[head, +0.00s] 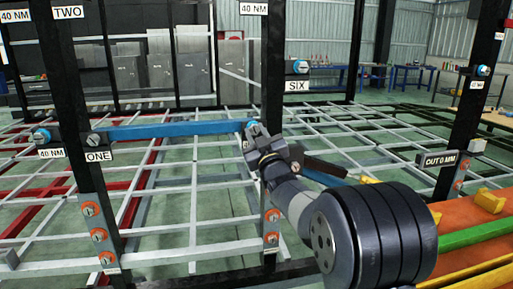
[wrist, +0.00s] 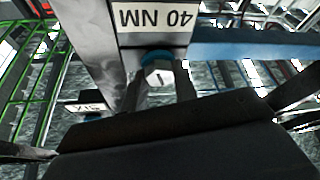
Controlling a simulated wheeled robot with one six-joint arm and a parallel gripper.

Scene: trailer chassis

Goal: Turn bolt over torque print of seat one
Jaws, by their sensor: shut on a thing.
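The bolt (wrist: 158,75) has a pale hex head with a dark mark on its face and a blue collar behind it. It sits at the post by an upside-down 40 NM print (wrist: 155,19) in the wrist view. My gripper (wrist: 160,92) is shut on the bolt, its fingers on both sides of the head. In the head view my gripper (head: 257,135) is at the middle post, at the right end of a blue bar (head: 175,130), and partly hides the print there. The ONE print (head: 98,156) is on the left post, beside another 40 NM print (head: 51,154).
A SIX print (head: 297,86) and a blue-collared bolt (head: 300,65) are beside the middle post (head: 272,80). Orange plates (head: 271,215) are lower on this post. The pale chassis grid (head: 195,190) lies behind. Green and orange beams (head: 475,235) lie at the right.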

